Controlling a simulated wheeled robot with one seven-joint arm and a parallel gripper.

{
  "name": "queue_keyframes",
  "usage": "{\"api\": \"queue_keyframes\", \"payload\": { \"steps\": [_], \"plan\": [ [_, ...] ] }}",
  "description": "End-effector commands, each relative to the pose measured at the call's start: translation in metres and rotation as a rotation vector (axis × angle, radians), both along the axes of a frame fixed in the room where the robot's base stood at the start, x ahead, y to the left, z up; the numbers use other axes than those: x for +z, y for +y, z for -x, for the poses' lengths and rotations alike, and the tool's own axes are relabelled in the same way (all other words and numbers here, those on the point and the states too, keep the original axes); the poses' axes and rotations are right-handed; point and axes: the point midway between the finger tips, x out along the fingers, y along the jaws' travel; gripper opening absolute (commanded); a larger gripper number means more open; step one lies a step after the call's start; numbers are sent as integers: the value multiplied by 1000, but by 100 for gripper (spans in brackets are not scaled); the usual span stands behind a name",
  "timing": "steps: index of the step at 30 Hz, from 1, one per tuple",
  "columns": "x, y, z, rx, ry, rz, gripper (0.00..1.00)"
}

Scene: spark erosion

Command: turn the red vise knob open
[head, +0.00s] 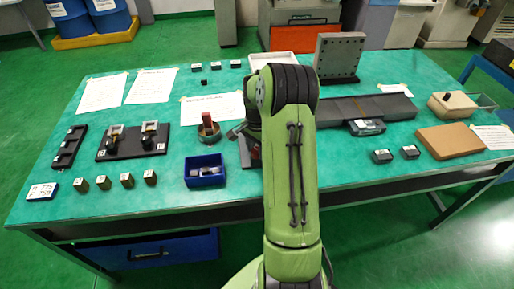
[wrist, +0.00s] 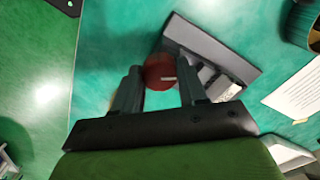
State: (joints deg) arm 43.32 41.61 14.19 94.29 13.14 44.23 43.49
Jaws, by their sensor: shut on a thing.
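The red vise knob (wrist: 158,70) shows in the wrist view as a round red end with a pale mark on it. It sits between the two fingers of my gripper (wrist: 160,76), which is shut on it. The dark grey vise (wrist: 207,48) lies beyond the knob, to the upper right, with lighter metal parts along its side. In the head view my arm hides most of the vise, and only a dark edge (head: 244,152) shows left of the arm. The knob cannot be made out clearly there.
A blue bin (head: 205,178) with metal parts stands left of my arm. A dark fixture board (head: 133,150) lies further left. A steel angle plate (head: 339,55) stands at the back.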

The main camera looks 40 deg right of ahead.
Motion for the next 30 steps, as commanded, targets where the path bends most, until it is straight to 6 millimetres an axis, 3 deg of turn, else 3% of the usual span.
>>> {"api": "queue_keyframes", "payload": {
  "steps": [14, 30],
  "plan": [
    [1, 0, 0, 114, 0, 0, 12],
    [1, 0, 0, 597, -1, 2, 12]
  ]
}}
